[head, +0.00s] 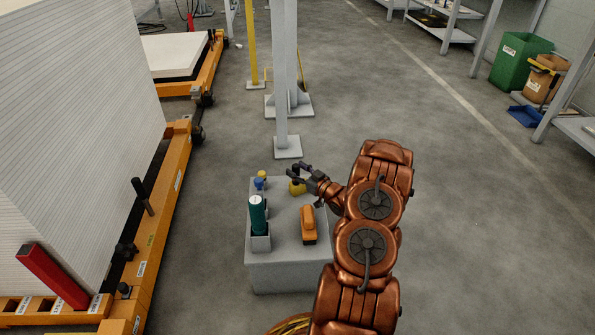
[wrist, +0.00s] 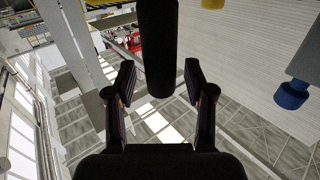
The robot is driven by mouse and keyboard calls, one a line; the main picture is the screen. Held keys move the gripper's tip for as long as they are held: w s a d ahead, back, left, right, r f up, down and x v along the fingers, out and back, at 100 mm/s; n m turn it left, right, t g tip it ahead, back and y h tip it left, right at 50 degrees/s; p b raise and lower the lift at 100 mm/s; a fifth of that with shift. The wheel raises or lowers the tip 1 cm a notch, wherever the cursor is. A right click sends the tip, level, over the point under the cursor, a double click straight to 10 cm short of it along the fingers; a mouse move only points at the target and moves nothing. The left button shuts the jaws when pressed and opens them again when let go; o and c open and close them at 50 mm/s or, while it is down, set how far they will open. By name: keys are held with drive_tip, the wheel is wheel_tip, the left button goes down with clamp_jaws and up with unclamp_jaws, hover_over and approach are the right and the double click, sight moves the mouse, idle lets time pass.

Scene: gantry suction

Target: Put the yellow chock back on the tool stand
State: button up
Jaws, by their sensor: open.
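The grey tool stand (head: 288,272) stands on the floor in the middle of the head view. A small yellow block, which looks like the yellow chock (head: 296,188), shows at the stand's far right part, just below my gripper (head: 299,172). I cannot tell whether it rests on the top or touches a finger. My gripper is open, its two fingers apart at the stand's far edge. In the wrist view my open fingers (wrist: 161,85) flank a dark rounded bar (wrist: 157,50); what it belongs to is unclear.
On the stand are a teal bottle (head: 257,215) in a grey holder, an orange tool (head: 308,222) and a small blue item (head: 259,184). A grey post (head: 281,100) rises behind. An orange cart (head: 155,235) with stacked white sheets stands left.

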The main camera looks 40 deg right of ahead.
drive_tip(key=shift+r, duration=0.15)
drive_tip(key=s+p, duration=0.3)
drive_tip(key=s, duration=0.9)
drive_tip(key=w+r+g, duration=0.1)
drive_tip(key=w+g, duration=0.1)
drive_tip(key=w+r+g+h, duration=0.1)
drive_tip(key=w+g, duration=0.1)
drive_tip(key=w, duration=0.1)
drive_tip(key=w+a+r+n+g+h, duration=0.1)
drive_tip(key=w+r+g, duration=0.1)
drive_tip(key=g, duration=0.1)
drive_tip(key=shift+w, duration=0.4)
drive_tip(key=s+a+r+m+g, duration=0.1)
drive_tip(key=s+a+r+g, duration=0.2)
drive_tip(key=s+a+r, duration=0.45)
drive_tip(key=s+a+r+g, duration=0.2)
drive_tip(key=s+a+g, duration=0.2)
drive_tip(key=a, duration=0.6)
drive_tip(key=s+a+r+m+g, duration=0.1)
drive_tip(key=s+a+r+g, duration=0.2)
drive_tip(key=s+a+r, duration=0.4)
drive_tip(key=s+a+r+n+g+y, duration=0.1)
drive_tip(key=s+a+r+g, duration=0.2)
drive_tip(key=s+a, duration=1.3)
drive_tip(key=shift+s+a+r+g+y, duration=0.2)
drive_tip(key=shift+s+g+y, duration=0.35)
drive_tip(key=shift+s, duration=0.7)
